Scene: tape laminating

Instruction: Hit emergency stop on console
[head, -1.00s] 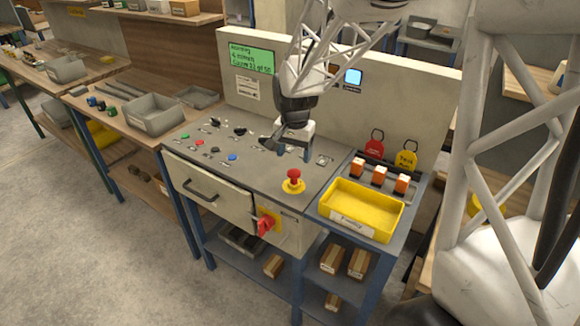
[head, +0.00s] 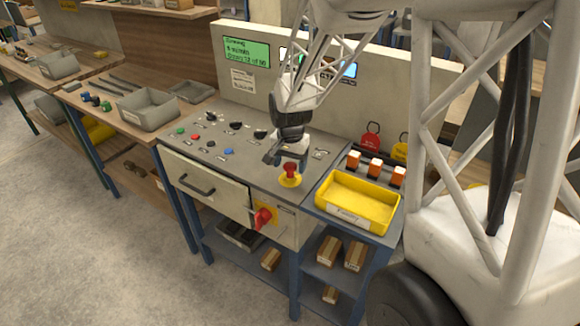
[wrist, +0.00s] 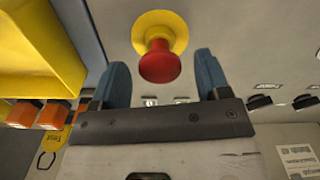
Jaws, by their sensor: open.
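The emergency stop is a red mushroom button (head: 290,169) on a yellow round base, near the front right of the grey console top (head: 230,170). In the wrist view the red button (wrist: 160,62) stands ahead of and between the two blue fingers of my gripper (wrist: 160,82). The gripper is open and holds nothing. In the head view my gripper (head: 288,163) is just above and behind the button. I cannot tell whether a finger touches it.
Smaller knobs and buttons (head: 212,139) cover the console's left part. A yellow bin (head: 357,203) and orange-and-white blocks (head: 374,168) stand to the right. A red rotary switch (head: 262,219) is on the front. A display panel (head: 246,52) rises behind.

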